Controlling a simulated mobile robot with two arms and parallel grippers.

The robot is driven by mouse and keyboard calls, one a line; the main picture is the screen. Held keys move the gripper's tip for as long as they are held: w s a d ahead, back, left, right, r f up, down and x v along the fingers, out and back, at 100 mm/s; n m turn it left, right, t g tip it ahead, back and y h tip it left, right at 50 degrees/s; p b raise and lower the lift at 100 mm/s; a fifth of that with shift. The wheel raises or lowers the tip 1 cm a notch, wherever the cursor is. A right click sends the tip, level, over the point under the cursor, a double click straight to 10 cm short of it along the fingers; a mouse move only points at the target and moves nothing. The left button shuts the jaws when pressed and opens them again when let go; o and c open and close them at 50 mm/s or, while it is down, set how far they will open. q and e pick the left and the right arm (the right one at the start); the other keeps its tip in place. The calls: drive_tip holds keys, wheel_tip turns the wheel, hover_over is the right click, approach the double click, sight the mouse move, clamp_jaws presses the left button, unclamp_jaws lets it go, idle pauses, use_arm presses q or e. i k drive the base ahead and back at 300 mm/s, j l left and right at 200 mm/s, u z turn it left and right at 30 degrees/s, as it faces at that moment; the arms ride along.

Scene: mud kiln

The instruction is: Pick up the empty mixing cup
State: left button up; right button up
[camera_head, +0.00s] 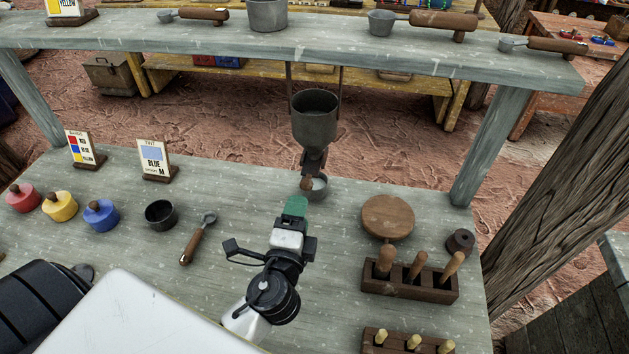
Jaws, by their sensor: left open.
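A small dark cup (160,215) stands upright on the grey workbench (225,170), left of centre, and its inside looks empty. A second small grey cup (318,189) stands under the spout of a metal hopper (315,128). I cannot tell what is in that one. My left gripper (269,247) is open over the bench, to the right of the dark cup and nearer to me than the grey cup. It touches neither cup. A green and white piece shows at its front; I cannot tell what it is. My right gripper is not in view.
A wooden-handled scoop (195,241) lies between the dark cup and my gripper. Red, yellow and blue lidded pots (60,207) stand left. A tool block (408,284) and wooden disc (387,217) stand right. A raised shelf (330,50) spans the back.

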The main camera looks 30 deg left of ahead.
sight(318, 191)
drive_tip(key=k+l, duration=0.2)
drive_tip(key=k, duration=0.3)
drive_tip(key=k+l, duration=0.2)
drive_tip(key=k, duration=0.25)
